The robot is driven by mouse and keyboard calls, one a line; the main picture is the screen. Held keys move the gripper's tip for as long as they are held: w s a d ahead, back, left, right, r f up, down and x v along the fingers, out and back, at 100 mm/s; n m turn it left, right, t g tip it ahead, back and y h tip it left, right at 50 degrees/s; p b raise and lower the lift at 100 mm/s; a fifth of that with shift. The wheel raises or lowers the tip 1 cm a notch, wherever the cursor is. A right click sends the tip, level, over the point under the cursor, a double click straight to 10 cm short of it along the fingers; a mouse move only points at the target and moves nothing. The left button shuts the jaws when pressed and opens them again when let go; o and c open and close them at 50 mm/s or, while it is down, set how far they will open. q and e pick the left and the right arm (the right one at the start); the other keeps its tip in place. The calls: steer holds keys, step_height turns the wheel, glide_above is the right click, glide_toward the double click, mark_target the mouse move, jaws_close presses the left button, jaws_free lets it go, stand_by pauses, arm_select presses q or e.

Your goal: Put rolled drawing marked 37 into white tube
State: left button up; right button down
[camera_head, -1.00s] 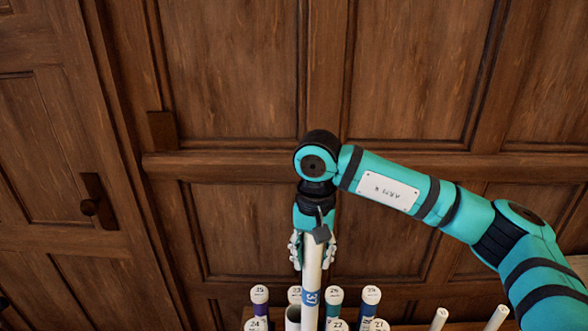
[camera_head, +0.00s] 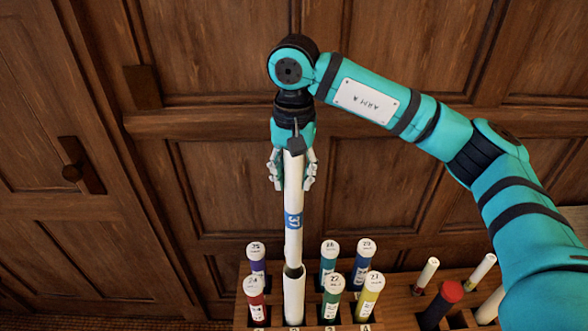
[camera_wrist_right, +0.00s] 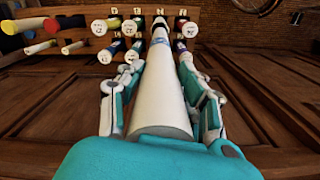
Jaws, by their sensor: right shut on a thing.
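The rolled drawing marked 37 (camera_head: 292,190) is a long white roll with a blue band. My right gripper (camera_head: 291,178) is shut on its upper part and holds it nearly upright. The white tube (camera_head: 293,302) stands open-topped in the front row of the rack. The roll's lower end is at the tube's mouth; I cannot tell how far inside it is. In the right wrist view the roll (camera_wrist_right: 160,95) runs away between the fingers toward the rack, and its far end is hard to make out. My left gripper is not in view.
The wooden rack (camera_head: 400,302) holds several capped tubes close around the white one, including red (camera_head: 256,300), green (camera_head: 332,297) and yellow (camera_head: 369,295) ones. Thinner rolls (camera_head: 426,273) stand at the right. A panelled wooden wall (camera_head: 400,190) is behind.

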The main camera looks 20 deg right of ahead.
mark_target(295, 204)
steer(key=shift+f, duration=0.55)
steer(key=shift+s+f+b, duration=0.15)
steer(key=shift+f+b, duration=0.45)
steer(key=shift+f, duration=0.1)
steer(key=shift+f+b, duration=0.3)
steer(key=shift+b, duration=0.05)
step_height(295, 204, down, 2)
steer(key=shift+f+b, duration=0.1)
steer(key=shift+b, duration=0.8)
step_height(295, 204, down, 2)
steer(key=shift+f+b, duration=0.2)
steer(key=shift+b, duration=0.95)
step_height(295, 204, down, 10)
steer(key=b, duration=0.8)
steer(key=shift+b, duration=0.3)
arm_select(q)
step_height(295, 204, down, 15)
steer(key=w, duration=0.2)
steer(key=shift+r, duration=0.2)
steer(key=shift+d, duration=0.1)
